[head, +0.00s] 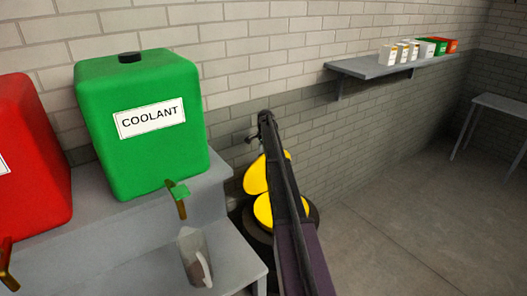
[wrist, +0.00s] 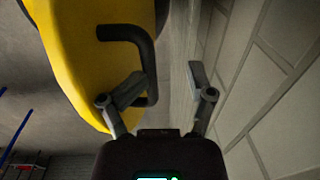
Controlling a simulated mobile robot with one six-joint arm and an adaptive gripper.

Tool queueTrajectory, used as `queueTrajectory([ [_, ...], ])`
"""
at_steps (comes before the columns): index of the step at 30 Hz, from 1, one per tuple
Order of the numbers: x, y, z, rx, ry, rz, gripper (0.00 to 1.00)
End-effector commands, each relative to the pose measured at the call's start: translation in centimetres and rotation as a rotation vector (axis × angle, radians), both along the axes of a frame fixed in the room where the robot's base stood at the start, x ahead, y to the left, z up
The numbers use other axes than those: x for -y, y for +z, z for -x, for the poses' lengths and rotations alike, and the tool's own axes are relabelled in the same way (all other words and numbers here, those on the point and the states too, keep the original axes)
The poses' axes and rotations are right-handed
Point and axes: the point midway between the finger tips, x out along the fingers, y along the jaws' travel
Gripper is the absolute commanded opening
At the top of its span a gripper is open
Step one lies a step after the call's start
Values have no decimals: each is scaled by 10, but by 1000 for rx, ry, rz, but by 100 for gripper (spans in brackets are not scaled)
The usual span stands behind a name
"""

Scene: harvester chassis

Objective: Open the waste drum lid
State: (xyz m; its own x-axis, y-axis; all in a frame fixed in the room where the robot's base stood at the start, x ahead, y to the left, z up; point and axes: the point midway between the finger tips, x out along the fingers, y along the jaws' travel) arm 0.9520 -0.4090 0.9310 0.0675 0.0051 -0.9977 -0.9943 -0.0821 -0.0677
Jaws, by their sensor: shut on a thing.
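The waste drum (head: 251,222) stands on the floor beside the grey bench, partly hidden behind my arm. Its yellow lid (head: 256,180) stands tilted up toward the wall, above another yellow surface (head: 265,208) within the dark rim. In the wrist view the lid (wrist: 75,55) fills the upper left, with its black bar handle (wrist: 140,40) toward me. My gripper (wrist: 163,85) is at the handle, its left finger against the bar. A gap shows between the bar and the right finger. In the head view my gripper (head: 256,132) is near the wall, above the lid.
A green coolant tank (head: 150,155) with a tap and a red tank (head: 30,150) stand on the bench to the left. A jug (head: 193,258) is below the tap. A wall shelf (head: 380,68) holds small boxes. Floor at right is clear; the brick wall is close.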

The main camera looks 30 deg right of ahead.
Motion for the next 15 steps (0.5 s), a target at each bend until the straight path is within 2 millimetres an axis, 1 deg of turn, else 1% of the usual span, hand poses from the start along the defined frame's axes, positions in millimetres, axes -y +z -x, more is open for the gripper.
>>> queueTrajectory([
  [1, -4, 0, 6, 2, 0, -6, 51],
  [7, -1, -1, 31, 3, -1, -5, 51],
  [15, 5, -8, 69, 2, -1, -3, 51],
])
